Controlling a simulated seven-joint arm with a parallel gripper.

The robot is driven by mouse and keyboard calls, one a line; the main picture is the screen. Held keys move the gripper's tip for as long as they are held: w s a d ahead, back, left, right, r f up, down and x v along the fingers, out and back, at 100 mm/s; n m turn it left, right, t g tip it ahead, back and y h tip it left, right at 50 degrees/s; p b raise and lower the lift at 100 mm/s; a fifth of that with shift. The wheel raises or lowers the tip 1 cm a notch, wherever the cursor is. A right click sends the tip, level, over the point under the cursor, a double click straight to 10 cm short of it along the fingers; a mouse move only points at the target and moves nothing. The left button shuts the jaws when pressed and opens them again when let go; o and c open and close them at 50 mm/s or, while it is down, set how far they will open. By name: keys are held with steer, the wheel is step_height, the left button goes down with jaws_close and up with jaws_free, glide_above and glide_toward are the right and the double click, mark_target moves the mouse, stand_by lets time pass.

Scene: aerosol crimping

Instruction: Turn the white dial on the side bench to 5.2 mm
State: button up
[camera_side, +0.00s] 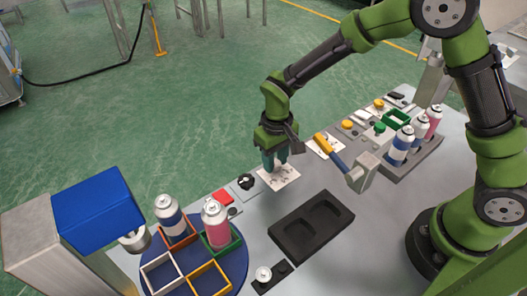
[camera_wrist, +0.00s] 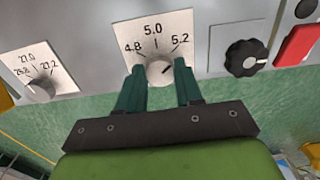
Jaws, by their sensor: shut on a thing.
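The white dial (camera_wrist: 160,71) sits on a pale scale plate (camera_wrist: 151,30) marked 4.8, 5.0 and 5.2 in the wrist view. A short dark mark on the dial's face seems to slant up and right, towards the 5.2 side; its exact reading is too small to tell. My gripper (camera_side: 275,164) is down at this plate in the side view, and its fingers hide the dial there. In the wrist view the two green fingers stand on the left and right of the dial, shut on it.
A second dial (camera_wrist: 41,88) marked 26.8, 27.0 and 27.2 is to the left in the wrist view. A black knob (camera_side: 246,181) and a red block (camera_side: 221,196) lie nearby. A yellow-and-blue handled tool (camera_side: 330,150) and a black tray (camera_side: 311,225) are close.

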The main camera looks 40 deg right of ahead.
mark_target(275, 163)
steer(key=o, duration=1)
steer(key=shift+o, duration=0.2)
step_height(275, 163, up, 17)
steer(key=shift+w+f, duration=0.1)
